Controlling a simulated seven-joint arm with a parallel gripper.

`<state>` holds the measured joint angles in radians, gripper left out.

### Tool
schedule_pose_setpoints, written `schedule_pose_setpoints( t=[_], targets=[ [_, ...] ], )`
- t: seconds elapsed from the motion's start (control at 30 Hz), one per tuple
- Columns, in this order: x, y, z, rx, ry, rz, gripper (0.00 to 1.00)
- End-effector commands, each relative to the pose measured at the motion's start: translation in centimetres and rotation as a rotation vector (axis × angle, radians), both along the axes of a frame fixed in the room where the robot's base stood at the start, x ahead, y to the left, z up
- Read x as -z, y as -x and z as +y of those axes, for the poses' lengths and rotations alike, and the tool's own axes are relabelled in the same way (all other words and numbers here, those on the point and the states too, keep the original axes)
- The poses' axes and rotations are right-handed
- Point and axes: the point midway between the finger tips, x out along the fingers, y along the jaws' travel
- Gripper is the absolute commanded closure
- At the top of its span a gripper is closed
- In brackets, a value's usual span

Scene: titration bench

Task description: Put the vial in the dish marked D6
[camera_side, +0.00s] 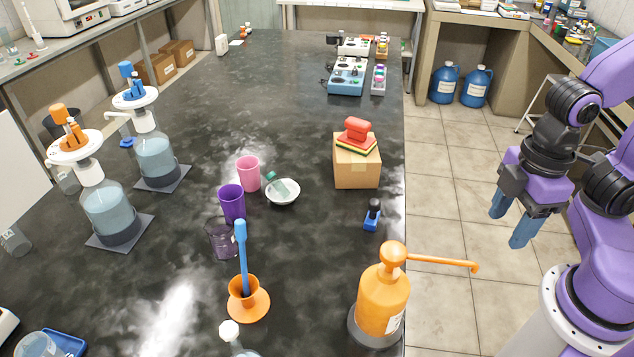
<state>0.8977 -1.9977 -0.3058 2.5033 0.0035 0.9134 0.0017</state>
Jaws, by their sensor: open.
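A small white dish (288,199) stands near the middle of the dark bench. A small clear vial-like container with a green cap (272,177) leans tilted in it, its cap end over the rim. I cannot read any D6 mark on the dish. My gripper (511,218) is at the right, off the bench edge above the tiled floor. Its blue fingers point down, open and empty, well apart from the vial and the dish.
Pink (248,174) and purple (231,204) cups stand left of the dish. A cardboard box (356,166) with sponges, a small blue item (372,215) and an orange pump bottle (382,300) stand near the right edge. A blue-handled tool (241,255) stands upright in an orange holder.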

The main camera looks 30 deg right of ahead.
Motion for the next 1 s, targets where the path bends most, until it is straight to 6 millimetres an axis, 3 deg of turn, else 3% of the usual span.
schedule_pose_setpoints(
  t=[0.17, 0.27, 0.67, 1.0],
  targets=[
    [0.1, -0.5, 0.0, -0.015, 0.016, -0.012, 0.43],
    [0.4, -2.3, 0.1, -0.074, 0.074, -0.055, 0.43],
    [1.9, -17.8, 2.1, -0.623, 0.558, -0.338, 0.43],
    [4.3, -30.1, 7.7, -1.185, 0.966, -0.479, 0.43]
  ],
)
